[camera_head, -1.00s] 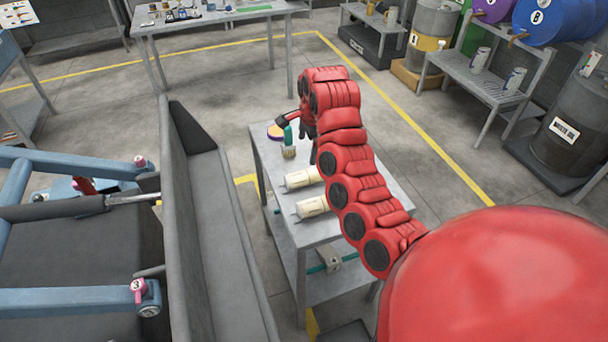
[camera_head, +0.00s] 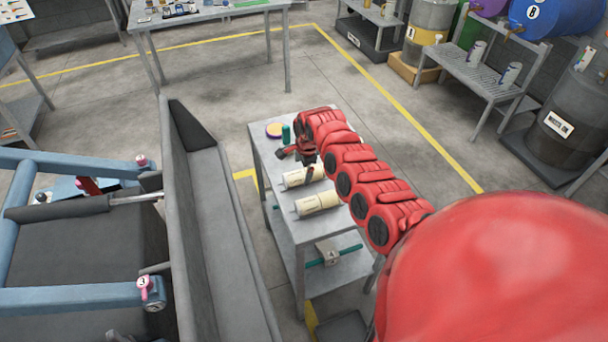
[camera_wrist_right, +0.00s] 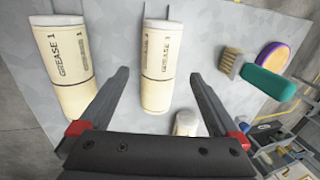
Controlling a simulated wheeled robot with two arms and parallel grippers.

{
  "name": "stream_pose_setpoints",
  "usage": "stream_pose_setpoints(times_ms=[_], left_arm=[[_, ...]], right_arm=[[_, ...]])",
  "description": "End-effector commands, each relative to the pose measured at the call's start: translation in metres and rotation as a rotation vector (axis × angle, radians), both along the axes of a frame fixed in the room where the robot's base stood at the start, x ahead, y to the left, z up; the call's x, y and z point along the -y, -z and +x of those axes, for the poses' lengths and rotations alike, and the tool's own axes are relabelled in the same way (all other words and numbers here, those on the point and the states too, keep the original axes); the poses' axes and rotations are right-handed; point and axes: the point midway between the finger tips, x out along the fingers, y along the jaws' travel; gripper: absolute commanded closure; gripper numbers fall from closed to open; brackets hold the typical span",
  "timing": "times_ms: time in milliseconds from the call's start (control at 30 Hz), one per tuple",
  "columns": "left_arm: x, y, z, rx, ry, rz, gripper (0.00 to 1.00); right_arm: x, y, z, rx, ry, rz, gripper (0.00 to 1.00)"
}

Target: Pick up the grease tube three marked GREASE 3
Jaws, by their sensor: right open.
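Two cream grease tubes lie side by side on a grey metal cart top. In the right wrist view, one tube (camera_wrist_right: 160,66) lies in the middle and another (camera_wrist_right: 64,68) at the left. A third cream, white-ended object (camera_wrist_right: 186,123) is partly hidden by my gripper. My right gripper (camera_wrist_right: 160,76) is open and empty, its fingers apart on either side of the middle tube in the picture. In the head view, my right gripper (camera_head: 296,164) is above the tubes; the nearer tube (camera_head: 318,203) shows clearly. My left gripper is not in view.
A grey trough wall (camera_head: 215,220) stands left of the cart. Drums and racks are at the back right.

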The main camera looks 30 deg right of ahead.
Motion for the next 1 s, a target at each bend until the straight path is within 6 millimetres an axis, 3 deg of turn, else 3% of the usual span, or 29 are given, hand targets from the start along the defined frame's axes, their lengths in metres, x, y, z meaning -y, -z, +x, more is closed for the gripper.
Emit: stream_pose_setpoints(times_ms=[133, 300, 633, 1000], left_arm=[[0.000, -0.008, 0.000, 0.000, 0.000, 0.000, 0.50], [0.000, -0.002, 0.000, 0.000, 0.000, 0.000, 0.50], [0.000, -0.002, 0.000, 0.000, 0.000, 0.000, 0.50], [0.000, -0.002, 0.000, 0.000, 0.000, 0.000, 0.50]], right_arm=[[0.005, 0.018, 0.001, -0.003, -0.001, 0.000, 0.02], [0.005, 0.036, 0.006, -0.002, -0.002, 0.000, 0.02], [0.007, 0.039, 0.007, 0.001, -0.001, 0.000, 0.02], [0.007, 0.039, 0.007, 0.001, 0.000, 0.000, 0.67]])
